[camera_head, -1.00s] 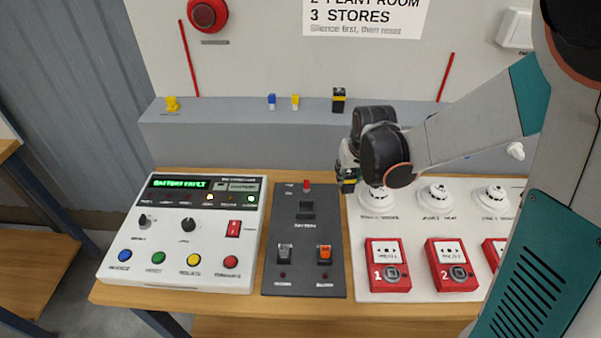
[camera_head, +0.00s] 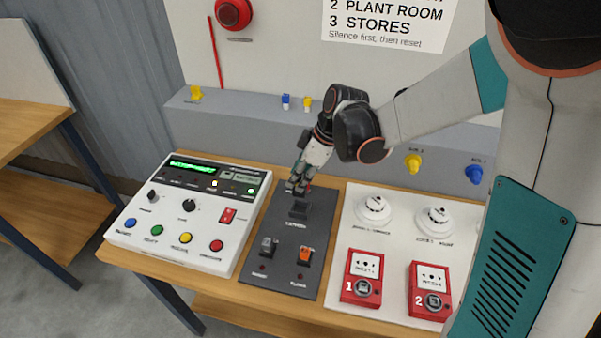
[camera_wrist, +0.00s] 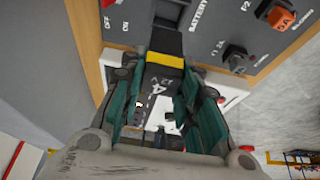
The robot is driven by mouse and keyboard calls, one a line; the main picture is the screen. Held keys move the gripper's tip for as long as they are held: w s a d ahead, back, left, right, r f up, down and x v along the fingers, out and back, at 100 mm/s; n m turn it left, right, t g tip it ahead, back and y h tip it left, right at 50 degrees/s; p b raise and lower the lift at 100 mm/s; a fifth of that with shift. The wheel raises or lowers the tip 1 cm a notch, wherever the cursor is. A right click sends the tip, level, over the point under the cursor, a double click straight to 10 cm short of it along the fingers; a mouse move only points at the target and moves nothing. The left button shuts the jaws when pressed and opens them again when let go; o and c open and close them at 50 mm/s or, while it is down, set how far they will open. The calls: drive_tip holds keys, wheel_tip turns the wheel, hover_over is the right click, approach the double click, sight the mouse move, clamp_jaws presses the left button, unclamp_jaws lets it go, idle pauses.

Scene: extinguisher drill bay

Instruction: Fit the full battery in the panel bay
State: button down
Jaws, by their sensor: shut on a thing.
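My gripper (camera_head: 299,181) hangs over the top end of the dark grey panel (camera_head: 327,215) in the head view. The battery bay (camera_head: 300,208) is a dark recess in the panel above the word BATTERY. Its edge also shows at the top of the wrist view (camera_wrist: 172,12), just beyond the battery's front end. The battery appears outside the bay; the exact gap cannot be told.
A red switch (camera_wrist: 107,3) marked ON and OFF sits beside the bay. The white alarm console (camera_head: 188,215) stands left; detectors (camera_head: 373,209) and red call points (camera_head: 362,277) stand right.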

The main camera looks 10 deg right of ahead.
sight(300, 196)
drive_tip(key=shift+f+b, duration=1.8)
drive_tip(key=shift+f, duration=0.9)
drive_tip(key=shift+f+b, duration=1.5)
idle(1.2)
drive_tip(key=c, duration=0.8)
unclamp_jaws()
drive_tip(key=shift+r+p, duration=2.4)
drive_tip(key=shift+r, duration=1.1)
